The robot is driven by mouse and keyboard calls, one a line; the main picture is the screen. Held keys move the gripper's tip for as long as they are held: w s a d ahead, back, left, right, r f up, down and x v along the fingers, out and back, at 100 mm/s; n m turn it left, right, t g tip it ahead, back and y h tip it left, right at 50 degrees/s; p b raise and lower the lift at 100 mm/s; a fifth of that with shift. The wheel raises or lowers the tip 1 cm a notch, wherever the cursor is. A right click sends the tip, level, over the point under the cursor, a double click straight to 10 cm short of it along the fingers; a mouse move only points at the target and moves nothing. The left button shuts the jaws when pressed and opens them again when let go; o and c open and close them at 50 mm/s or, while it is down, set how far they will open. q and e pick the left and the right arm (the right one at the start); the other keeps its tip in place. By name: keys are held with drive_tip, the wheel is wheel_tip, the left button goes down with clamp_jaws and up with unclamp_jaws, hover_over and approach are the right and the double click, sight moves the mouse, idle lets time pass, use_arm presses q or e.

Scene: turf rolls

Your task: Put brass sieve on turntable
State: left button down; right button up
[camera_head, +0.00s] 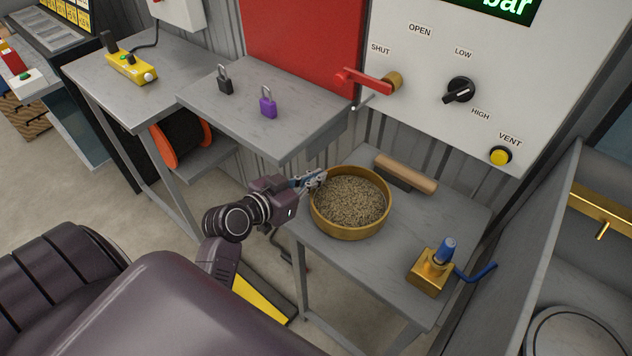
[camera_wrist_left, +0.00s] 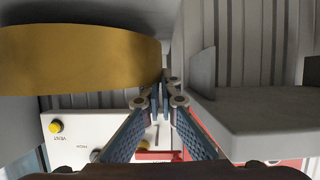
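The brass sieve (camera_head: 349,229), a round gold pan filled with brownish grain, is upright over the left part of a grey table. My left gripper (camera_head: 318,180) is at its left rim. In the left wrist view the gold wall of the sieve (camera_wrist_left: 80,62) fills the upper left, and its edge meets the fingertips of my left gripper (camera_wrist_left: 161,98), which are close together and look shut on the rim. I cannot tell whether the sieve rests on the table. A round grey disc (camera_head: 573,338), perhaps the turntable, is partly visible at the lower right. My right gripper is out of view.
The grey table (camera_head: 385,268) also holds a wooden roller (camera_head: 406,173) and a brass block with a blue handle (camera_head: 432,270). A grey partition (camera_head: 535,250) stands between this table and the disc. A higher shelf (camera_head: 235,120) with two padlocks is at the left.

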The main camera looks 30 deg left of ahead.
use_arm(q)
drive_tip(key=shift+f, duration=0.7)
drive_tip(key=shift+f, duration=0.2)
drive_tip(key=c, duration=2.2)
unclamp_jaws()
drive_tip(key=shift+o, duration=0.2)
drive_tip(key=shift+r, duration=0.1)
